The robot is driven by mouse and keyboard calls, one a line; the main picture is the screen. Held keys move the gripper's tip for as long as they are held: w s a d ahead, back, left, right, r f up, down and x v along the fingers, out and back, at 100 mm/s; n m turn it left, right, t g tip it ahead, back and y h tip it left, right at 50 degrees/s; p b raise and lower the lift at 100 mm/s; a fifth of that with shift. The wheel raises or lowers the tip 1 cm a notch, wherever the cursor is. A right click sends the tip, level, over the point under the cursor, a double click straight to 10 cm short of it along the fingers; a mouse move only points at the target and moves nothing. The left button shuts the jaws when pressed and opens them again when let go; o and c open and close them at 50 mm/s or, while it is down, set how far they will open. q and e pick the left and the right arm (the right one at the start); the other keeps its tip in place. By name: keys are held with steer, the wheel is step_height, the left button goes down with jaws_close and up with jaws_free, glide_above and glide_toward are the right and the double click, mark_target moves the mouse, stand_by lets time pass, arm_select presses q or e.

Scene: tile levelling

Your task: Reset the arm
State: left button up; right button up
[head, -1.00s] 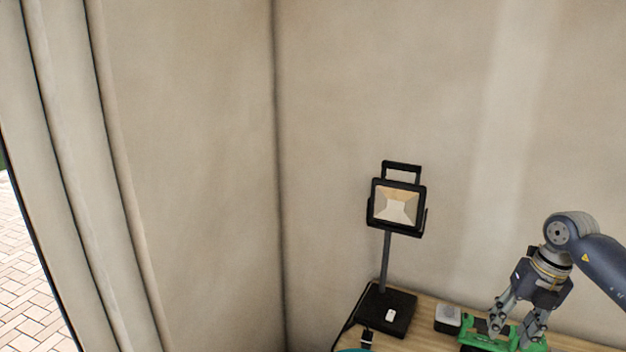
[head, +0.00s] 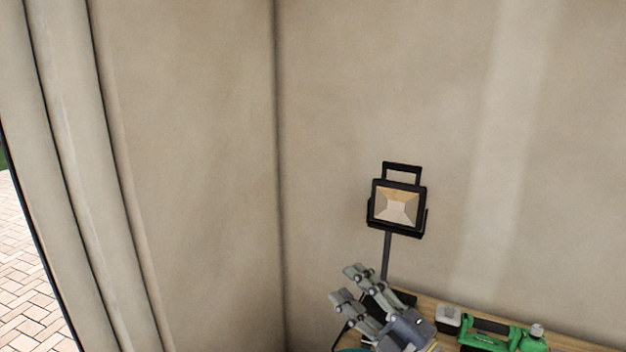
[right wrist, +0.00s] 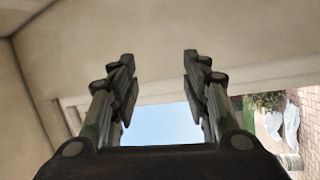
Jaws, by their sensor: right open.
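My right gripper (head: 350,285) is at the bottom of the head view, in front of the base of the work lamp, with its fingers pointing up and to the left. It is open and empty. In the right wrist view its two fingers (right wrist: 158,75) stand apart with nothing between them, against a wall and a patch of sky. My left gripper is in neither view.
A black work lamp (head: 397,205) on a pole stands on the wooden table (head: 484,318), its base partly hidden by my gripper. A green tool (head: 490,332), a green bottle (head: 534,340) and a small white-and-grey box (head: 448,318) are to the right. Beige walls rise behind.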

steer(key=s+d+f+m+g+h, duration=0.2)
steer(key=s+d+f+m+h, duration=0.3)
steer(key=d+f+m+h, duration=0.4)
steer(key=s+d+f+m+g+h, duration=0.1)
steer(key=s+d+f+m+h, duration=0.45)
steer(key=f+m, duration=0.45)
steer(key=s+a+f+m+g, duration=0.1)
steer(key=s+f+g, duration=0.4)
steer(key=s, duration=0.5)
steer(key=s+f+m+g, duration=0.1)
steer(key=s+f+g, duration=0.35)
steer(key=s, duration=0.65)
step_height(320, 180, down, 28)
steer(key=s+f+g, duration=0.1)
steer(key=s, duration=0.2)
steer(key=s+d+f+g, duration=0.1)
steer(key=s+d+f, duration=0.1)
steer(key=s+f, duration=1.2)
steer(key=shift+s+d+f, duration=0.25)
steer(key=shift+s, duration=0.75)
